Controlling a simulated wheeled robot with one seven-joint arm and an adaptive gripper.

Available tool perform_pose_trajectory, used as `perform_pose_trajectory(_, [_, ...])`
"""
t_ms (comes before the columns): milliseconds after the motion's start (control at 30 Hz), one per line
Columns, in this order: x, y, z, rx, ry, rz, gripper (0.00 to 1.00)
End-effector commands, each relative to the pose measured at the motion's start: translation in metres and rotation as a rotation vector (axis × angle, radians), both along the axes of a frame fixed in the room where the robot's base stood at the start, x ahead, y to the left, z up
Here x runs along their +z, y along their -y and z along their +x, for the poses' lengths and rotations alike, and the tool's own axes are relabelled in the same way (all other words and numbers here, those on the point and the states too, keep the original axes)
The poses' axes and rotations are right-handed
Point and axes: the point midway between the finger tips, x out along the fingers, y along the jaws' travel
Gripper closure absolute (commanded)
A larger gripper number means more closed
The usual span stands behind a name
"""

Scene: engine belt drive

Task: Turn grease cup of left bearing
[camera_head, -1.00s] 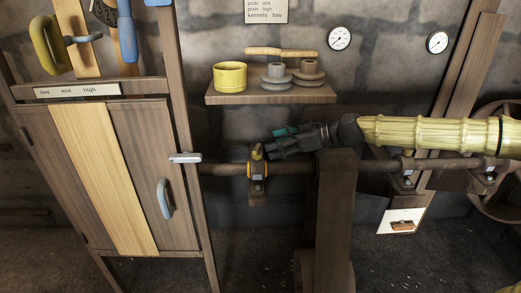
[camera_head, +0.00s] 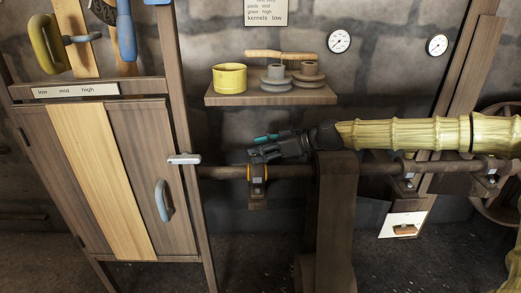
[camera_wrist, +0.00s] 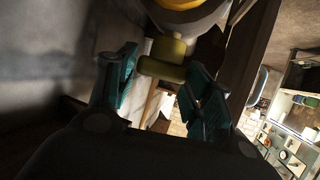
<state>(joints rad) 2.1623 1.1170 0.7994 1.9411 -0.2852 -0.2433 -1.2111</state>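The left bearing (camera_head: 258,188) sits on the shaft just right of the cabinet, with a yellow ring at its left side. Its grease cup is hidden behind my gripper (camera_head: 262,148) in the head view. In the wrist view, the olive-yellow grease cup (camera_wrist: 163,68) is a short bar with a stem, lying between my fingertips. My gripper's teal finger pads (camera_wrist: 160,85) stand apart on either side of it. The gripper looks open around the cup's near end; whether a pad touches it I cannot tell.
The shaft (camera_head: 220,172) runs right to two further bearings (camera_head: 408,180). A shelf (camera_head: 230,100) with a yellow cup and grey weights is above.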

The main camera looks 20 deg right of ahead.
Motion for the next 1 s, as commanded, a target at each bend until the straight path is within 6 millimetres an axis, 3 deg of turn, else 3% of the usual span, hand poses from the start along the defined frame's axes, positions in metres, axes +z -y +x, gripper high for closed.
perform_pose_trajectory(33, [0.0,0.0001,-0.0001,0.0,0.0,0.0,0.65])
perform_pose_trajectory(100, [0.0,0.0001,0.0,0.0,0.0,0.0,0.76])
perform_pose_trajectory(567, [0.0043,-0.001,-0.0013,-0.065,0.0,-0.001,0.76])
perform_pose_trajectory(1000, [0.0063,-0.0046,-0.0037,-0.329,0.0,-0.004,0.76])
